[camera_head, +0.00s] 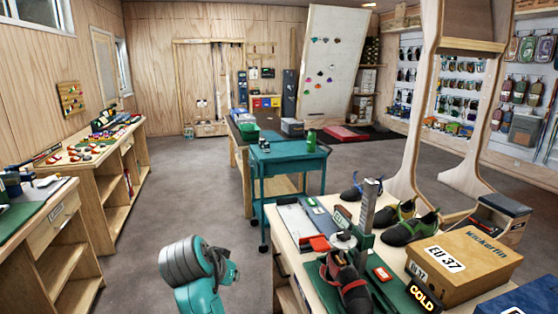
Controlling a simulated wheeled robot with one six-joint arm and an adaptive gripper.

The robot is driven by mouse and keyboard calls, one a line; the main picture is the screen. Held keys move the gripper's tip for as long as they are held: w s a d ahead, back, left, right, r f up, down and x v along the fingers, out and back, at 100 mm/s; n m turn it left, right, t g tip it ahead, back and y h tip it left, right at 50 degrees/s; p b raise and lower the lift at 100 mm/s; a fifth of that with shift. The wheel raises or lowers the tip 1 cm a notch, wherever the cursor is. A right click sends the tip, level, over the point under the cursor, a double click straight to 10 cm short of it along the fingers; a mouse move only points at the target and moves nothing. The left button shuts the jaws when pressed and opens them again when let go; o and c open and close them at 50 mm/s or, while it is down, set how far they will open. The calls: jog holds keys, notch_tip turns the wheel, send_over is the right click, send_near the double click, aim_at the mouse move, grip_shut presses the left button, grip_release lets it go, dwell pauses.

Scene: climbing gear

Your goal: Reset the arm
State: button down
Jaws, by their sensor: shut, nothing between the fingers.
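A teal and grey part of my arm (200,272) shows at the bottom centre-left, over the floor and left of the workbench. My gripper is not in view, so I cannot see its fingers. The arm part stands apart from the workbench (292,240) in this view.
On the workbench are climbing shoes (408,227), a green upright post device (368,215), a box marked EU 37 (465,262) and an open shoe box (500,218). A teal cart (288,158) stands behind. Wooden benches (95,180) line the left. The grey floor (180,190) between is clear.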

jog(key=s+d+f+n+t+y, duration=0.1)
jog(key=s+d+f, duration=0.2)
jog(key=d+f, duration=0.35)
jog(key=s+d+f+n, duration=0.1)
jog(key=s+d+f, duration=0.25)
jog(key=f, duration=0.55)
jog(key=s+d+f+n+t+y, duration=0.1)
jog(key=s+d+f, duration=0.2)
jog(key=d+f, duration=0.35)
jog(key=s+d+f, duration=0.4)
jog(key=s+f, duration=0.3)
jog(key=s, duration=0.3)
jog(key=s+d+r+n+t+y, duration=0.1)
jog(key=s+d, duration=0.2)
jog(key=s, duration=0.6)
jog(key=s+d+r+t, duration=0.1)
jog(key=s+d+t, duration=0.15)
jog(key=s, duration=0.65)
jog(key=s+d+r+m+t, duration=0.1)
jog(key=s+d+r, duration=0.3)
jog(key=s+r, duration=0.9)
jog(key=s, duration=0.3)
jog(key=shift+r+h, duration=0.3)
jog(key=shift+r, duration=0.05)
jog(key=c, duration=1.9)
grip_release()
jog(key=shift+t, duration=0.25)
